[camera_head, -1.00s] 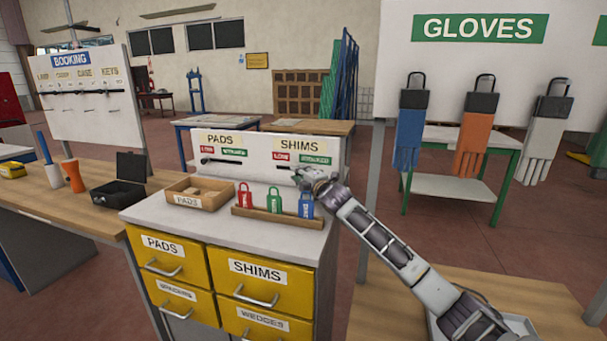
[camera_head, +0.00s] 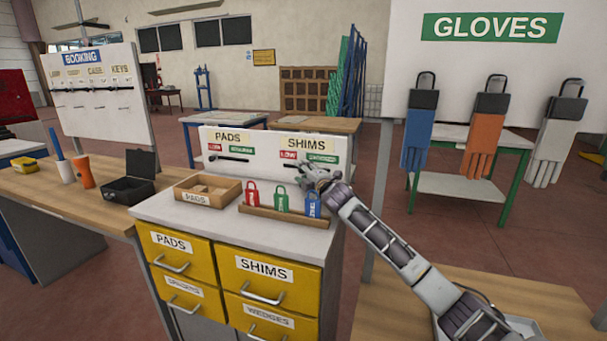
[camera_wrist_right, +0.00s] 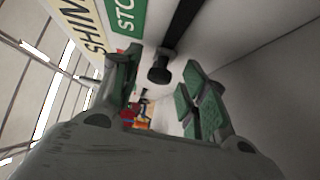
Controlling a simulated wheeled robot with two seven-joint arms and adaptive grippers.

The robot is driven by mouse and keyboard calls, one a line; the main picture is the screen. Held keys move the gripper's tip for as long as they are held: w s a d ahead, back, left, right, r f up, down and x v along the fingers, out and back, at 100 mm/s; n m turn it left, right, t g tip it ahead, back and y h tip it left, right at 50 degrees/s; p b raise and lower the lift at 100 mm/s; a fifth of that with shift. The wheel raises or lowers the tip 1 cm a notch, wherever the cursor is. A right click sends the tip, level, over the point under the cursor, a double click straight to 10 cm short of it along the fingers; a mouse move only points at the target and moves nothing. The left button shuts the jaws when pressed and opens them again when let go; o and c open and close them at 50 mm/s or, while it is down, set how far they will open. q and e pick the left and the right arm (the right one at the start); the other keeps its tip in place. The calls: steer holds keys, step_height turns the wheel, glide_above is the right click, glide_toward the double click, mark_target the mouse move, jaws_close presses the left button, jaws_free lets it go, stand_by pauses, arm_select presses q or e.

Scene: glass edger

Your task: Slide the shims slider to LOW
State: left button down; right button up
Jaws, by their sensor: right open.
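The shims slider is on the right half of the white board (camera_head: 262,176), under the SHIMS label (camera_head: 306,143), the red LOW label (camera_head: 288,154) and the green STOCKED label (camera_head: 322,158). In the right wrist view its black knob (camera_wrist_right: 159,73) sticks out from a dark rail (camera_wrist_right: 186,24), near the green label (camera_wrist_right: 124,16). My right gripper (camera_head: 306,173) is at the board below the green label and hides the knob in the head view. It is open, with its green-padded fingers (camera_wrist_right: 162,66) on either side of the knob. I cannot tell whether they touch it. My left gripper is not in view.
Below the board, red (camera_head: 252,194), green (camera_head: 281,199) and blue (camera_head: 313,205) tags stand in a wooden rack (camera_head: 285,217), the blue one close under my right gripper. A wooden PADS tray (camera_head: 208,190) stands left. The pads slider (camera_head: 229,158) is on the board's left half.

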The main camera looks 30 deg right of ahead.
steer(key=shift+s, duration=0.15)
steer(key=shift+s+a, duration=0.15)
steer(key=shift+s, duration=1.65)
steer(key=shift+s+a, duration=0.1)
steer(key=shift+s, duration=1.65)
steer(key=shift+r, duration=0.1)
